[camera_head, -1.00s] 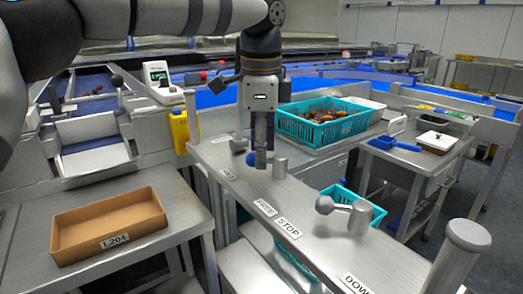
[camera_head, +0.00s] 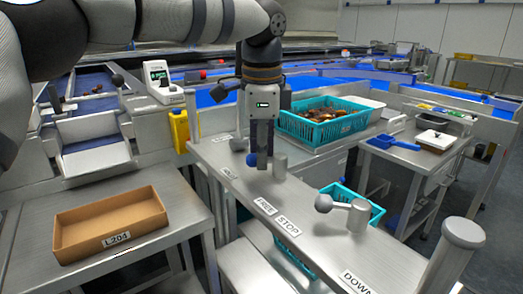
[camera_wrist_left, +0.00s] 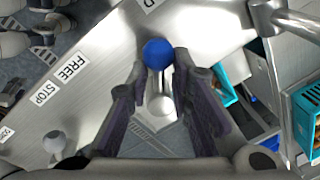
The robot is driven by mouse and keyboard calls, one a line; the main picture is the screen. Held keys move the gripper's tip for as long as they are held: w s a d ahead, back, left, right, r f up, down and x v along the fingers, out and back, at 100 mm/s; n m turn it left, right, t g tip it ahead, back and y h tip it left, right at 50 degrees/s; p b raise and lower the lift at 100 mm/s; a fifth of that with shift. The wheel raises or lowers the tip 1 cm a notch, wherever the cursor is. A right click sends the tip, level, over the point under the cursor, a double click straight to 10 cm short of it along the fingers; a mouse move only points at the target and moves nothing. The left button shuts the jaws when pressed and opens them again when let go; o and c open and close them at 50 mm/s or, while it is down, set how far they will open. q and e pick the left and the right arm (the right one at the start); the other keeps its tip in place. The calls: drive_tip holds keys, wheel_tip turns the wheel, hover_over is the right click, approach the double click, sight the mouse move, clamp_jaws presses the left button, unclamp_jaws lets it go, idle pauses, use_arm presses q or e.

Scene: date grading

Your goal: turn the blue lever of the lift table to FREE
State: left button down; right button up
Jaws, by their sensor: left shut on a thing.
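The blue lever's ball knob (camera_head: 251,159) shows just left of my left gripper's fingertips (camera_head: 261,162), above the grey top of the lift table (camera_head: 240,190). A short metal post (camera_head: 280,167) stands just right of the fingertips. In the left wrist view the blue knob (camera_wrist_left: 158,53) lies beyond the dark fingers (camera_wrist_left: 168,95), with the lever's metal part between them. My left gripper points down and is shut on the lever. The FREE label (camera_head: 265,207) and STOP label (camera_head: 288,225) lie nearer the camera. My right gripper is not in view.
A second lever with a grey ball (camera_head: 324,203) stands on the same top, by the DOWN label (camera_head: 357,284). A teal crate of dates (camera_head: 325,128) is behind. A brown box (camera_head: 108,225) sits on the left table. A thick post (camera_head: 463,245) rises at right.

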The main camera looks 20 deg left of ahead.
sight(277, 185)
use_arm(q)
drive_tip(key=n, duration=0.2)
drive_tip(key=s+n+p, duration=0.1)
drive_tip(key=shift+d+r, duration=0.1)
drive_tip(key=shift+d, duration=0.15)
drive_tip(key=n, duration=0.3)
drive_tip(key=s+d+n, duration=0.1)
drive_tip(key=n, duration=0.1)
drive_tip(key=shift+d+n+g+y, duration=0.1)
drive_tip(key=shift+n+g+y, duration=0.2)
drive_tip(key=n, duration=0.2)
drive_tip(key=d+n, duration=0.1)
drive_tip(key=shift+s+f+n, duration=0.1)
drive_tip(key=shift+f+n, duration=0.15)
drive_tip(key=shift+n, duration=0.05)
drive_tip(key=shift+d+n+g+b, duration=0.25)
drive_tip(key=shift+d+n, duration=0.1)
drive_tip(key=shift+n, duration=0.85)
drive_tip(key=shift+d+n+g+b, duration=0.1)
drive_tip(key=shift+d+n+g, duration=0.2)
drive_tip(key=shift+n, duration=0.9)
drive_tip(key=shift+d, duration=0.1)
drive_tip(key=c, duration=1.4)
unclamp_jaws()
drive_tip(key=shift+r, duration=0.1)
